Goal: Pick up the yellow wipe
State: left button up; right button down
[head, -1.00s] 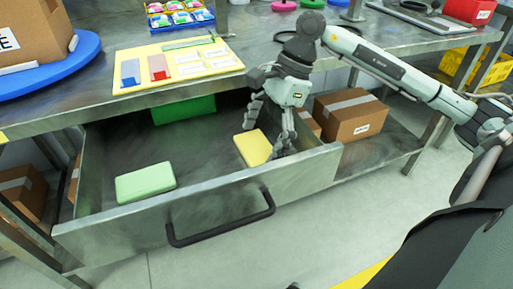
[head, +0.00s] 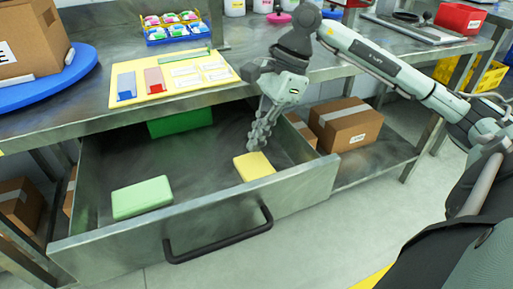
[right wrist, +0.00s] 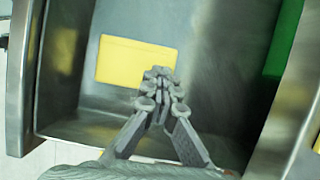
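The yellow wipe (head: 254,167) lies flat in the right part of the open drawer (head: 92,217), near its front wall. It also shows in the right wrist view (right wrist: 135,60), flat on the drawer floor. My right gripper (head: 256,145) points down into the drawer, at the wipe's back edge in the head view. In the right wrist view my right gripper (right wrist: 160,80) has its fingertips together with nothing between them, overlapping one corner of the wipe. Whether the fingertips touch the wipe I cannot tell. My left gripper is not in view.
A green wipe (head: 142,197) lies in the drawer's left part. A green box (head: 180,120) is at the drawer's back. The table edge (head: 120,118) overhangs the back. A cardboard box (head: 345,124) stands on the shelf right of the drawer.

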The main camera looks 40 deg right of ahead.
aim_at(257, 157)
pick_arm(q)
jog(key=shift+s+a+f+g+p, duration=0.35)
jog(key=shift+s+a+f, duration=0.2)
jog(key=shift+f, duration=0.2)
pick_arm(e)
notch_tip(257, 157, up, 7)
jog(key=shift+f, duration=0.15)
jog(key=shift+c, duration=2.3)
grip_release()
